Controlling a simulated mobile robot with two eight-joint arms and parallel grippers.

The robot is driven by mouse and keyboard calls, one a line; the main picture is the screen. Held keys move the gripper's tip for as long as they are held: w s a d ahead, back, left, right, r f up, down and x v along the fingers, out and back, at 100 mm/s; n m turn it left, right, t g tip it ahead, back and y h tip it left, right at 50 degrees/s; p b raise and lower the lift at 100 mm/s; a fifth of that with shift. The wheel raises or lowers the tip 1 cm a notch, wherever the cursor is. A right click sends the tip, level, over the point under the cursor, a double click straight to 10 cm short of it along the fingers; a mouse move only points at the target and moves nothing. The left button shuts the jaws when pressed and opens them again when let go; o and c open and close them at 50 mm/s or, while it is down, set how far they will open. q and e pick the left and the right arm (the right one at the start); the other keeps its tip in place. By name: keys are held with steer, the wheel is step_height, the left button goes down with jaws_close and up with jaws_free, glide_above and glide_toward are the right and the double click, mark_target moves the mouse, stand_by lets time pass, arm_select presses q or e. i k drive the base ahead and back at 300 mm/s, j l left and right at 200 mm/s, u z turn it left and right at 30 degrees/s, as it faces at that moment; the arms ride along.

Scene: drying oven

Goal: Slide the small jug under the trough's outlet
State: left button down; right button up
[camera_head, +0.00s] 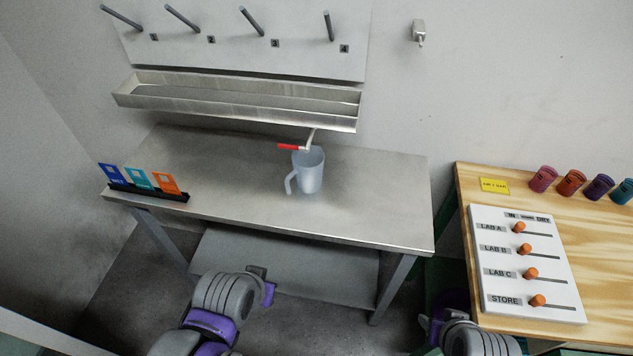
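The small jug (311,173), pale and translucent, stands upright on the steel table with its handle to the left. The trough (235,101) is a long metal tray on the wall above the table. Its outlet (311,138), a short pipe with a red lever (292,147), hangs below the trough's right end. In this view the outlet's lower end is just above the jug's rim; exact alignment is hard to tell. My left gripper (266,286) is in front of the table, apart from the jug. My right gripper (432,326) is low at the bottom right. Neither gripper's opening is clear.
The steel table (376,192) is mostly bare around the jug. A black rack (150,192) with coloured cards stands at its left front. Numbered pegs (260,22) are above the trough. A wooden table (590,275) at right holds a slider board (526,263) and several coloured cups.

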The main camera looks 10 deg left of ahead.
mark_target(307, 171)
steer(key=z, duration=0.35)
steer(key=j+z, duration=0.15)
steer(key=z, duration=0.25)
steer(key=j+z, duration=0.1)
steer(key=z, duration=0.25)
steer(key=j, duration=1.05)
steer(key=k, duration=0.05)
